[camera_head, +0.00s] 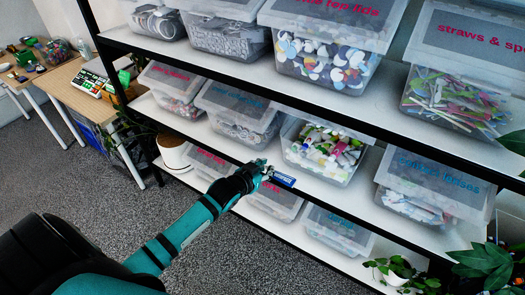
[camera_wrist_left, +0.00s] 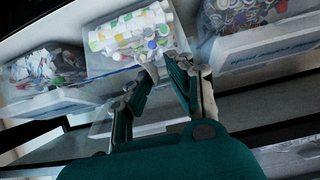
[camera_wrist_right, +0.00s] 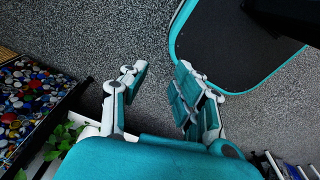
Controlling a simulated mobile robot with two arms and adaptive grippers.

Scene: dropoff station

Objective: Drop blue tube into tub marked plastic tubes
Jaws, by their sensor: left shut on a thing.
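The blue tube (camera_head: 283,180) is held at the tip of my left gripper (camera_head: 268,173), in front of the middle shelf. The gripper is shut on it. A clear tub of mixed white, green and red tubes (camera_head: 312,172) stands just behind and to the right of the gripper; I cannot read a label on it. My right gripper (camera_wrist_right: 160,72) is open and empty above the grey floor.
Other clear tubs flank it on the middle shelf (camera_head: 350,200), including a blue-labelled one (camera_head: 240,115) at left and another (camera_head: 425,190) at right. The upper shelf (camera_head: 270,72) overhangs them. Plants (camera_head: 400,268) stand at lower right. A wooden table (camera_head: 65,85) is far left.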

